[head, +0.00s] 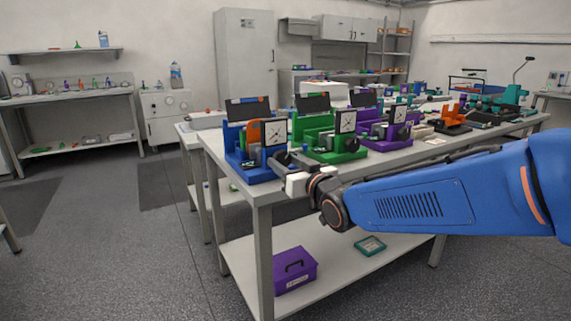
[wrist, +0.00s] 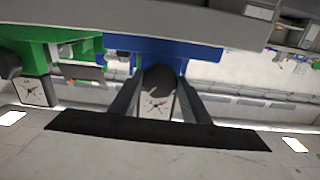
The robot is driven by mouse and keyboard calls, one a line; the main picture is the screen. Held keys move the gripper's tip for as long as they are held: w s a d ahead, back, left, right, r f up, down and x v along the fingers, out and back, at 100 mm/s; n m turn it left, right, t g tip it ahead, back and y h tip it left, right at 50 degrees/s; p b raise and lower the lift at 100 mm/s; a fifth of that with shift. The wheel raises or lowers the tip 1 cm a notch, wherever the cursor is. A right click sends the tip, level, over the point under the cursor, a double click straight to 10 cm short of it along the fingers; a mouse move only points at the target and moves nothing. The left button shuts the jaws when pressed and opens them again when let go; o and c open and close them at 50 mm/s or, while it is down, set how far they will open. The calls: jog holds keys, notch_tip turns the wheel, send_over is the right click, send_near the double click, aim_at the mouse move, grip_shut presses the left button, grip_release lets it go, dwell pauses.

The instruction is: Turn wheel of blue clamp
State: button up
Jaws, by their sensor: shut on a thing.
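The blue clamp (head: 236,155) stands at the near left corner of the workbench, with a square white dial (head: 274,132) on its front. In the upside-down wrist view, the clamp's blue body (wrist: 205,50) spans the top and its round dark wheel (wrist: 160,78) is in the middle. My gripper (wrist: 160,92) has one finger on each side of the wheel and is shut on it. In the head view, my gripper (head: 284,162) reaches the clamp's front from the right; its fingertips and the wheel are hard to make out.
A green clamp (head: 335,148) stands close to the right of the blue one, with a purple clamp (head: 383,133) beyond it. An orange device (head: 455,115) is farther along the bench. A purple box (head: 294,270) and a teal tray (head: 370,245) lie on the lower shelf. Floor to the left is clear.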

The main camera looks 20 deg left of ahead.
jog(key=o, duration=1)
jog(key=shift+o, duration=0.2)
jog(key=shift+s+d, duration=0.1)
jog(key=v, duration=1.7)
jog(key=shift+s, duration=0.1)
